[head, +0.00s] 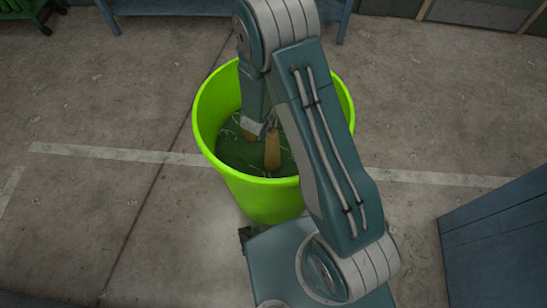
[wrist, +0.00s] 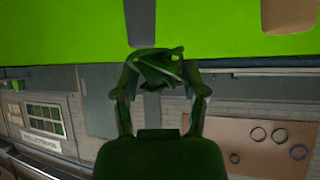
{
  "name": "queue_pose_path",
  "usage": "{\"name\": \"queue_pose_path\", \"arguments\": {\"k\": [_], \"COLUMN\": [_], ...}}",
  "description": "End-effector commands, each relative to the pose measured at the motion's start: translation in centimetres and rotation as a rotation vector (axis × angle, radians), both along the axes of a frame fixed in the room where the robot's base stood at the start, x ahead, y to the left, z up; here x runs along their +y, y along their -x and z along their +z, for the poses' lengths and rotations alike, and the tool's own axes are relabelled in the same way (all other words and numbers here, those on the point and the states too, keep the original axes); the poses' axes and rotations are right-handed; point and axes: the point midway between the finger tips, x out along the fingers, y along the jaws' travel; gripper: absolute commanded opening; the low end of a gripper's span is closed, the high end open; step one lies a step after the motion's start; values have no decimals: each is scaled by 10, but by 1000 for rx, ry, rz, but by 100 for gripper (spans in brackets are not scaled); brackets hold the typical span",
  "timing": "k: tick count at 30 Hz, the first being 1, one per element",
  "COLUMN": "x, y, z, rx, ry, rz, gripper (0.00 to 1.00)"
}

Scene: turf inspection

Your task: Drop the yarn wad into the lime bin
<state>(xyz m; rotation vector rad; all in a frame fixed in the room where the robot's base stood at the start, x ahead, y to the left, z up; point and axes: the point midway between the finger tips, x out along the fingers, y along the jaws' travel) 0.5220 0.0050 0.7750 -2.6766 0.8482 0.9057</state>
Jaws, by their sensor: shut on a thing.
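The lime bin (head: 262,195) stands on the floor in the middle of the head view, its open mouth facing up. My arm reaches over it, and its far end points down into the mouth. The fingers cannot be made out clearly there. In the wrist view my gripper (wrist: 160,76) is shut on the yarn wad (wrist: 158,66), a dark green, ragged lump between the fingertips. Bright lime bin wall (wrist: 80,30) fills the top of that view. The wad cannot be told apart from the dark green bin inside in the head view.
A tan, handle-like piece (head: 272,150) shows inside the bin near my arm's end. A blue cabinet (head: 497,235) stands at the right. A blue bench (head: 170,8) is at the back. The concrete floor left of the bin is clear.

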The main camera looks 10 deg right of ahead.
Motion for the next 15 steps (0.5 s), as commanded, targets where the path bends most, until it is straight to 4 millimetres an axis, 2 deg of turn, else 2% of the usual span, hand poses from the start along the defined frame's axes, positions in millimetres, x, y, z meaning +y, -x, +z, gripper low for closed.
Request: {"name": "queue_pose_path", "arguments": {"k": [11, 12, 14, 15], "x": [-2, -1, -1, 0], "y": [0, 0, 0, 0], "z": [-6, -6, -6, -6], "rx": [-1, -1, -2, -1], "ry": [-1, -1, -1, 0], "rz": [-1, -1, -1, -1], "gripper": [37, 69, 96, 96]}}
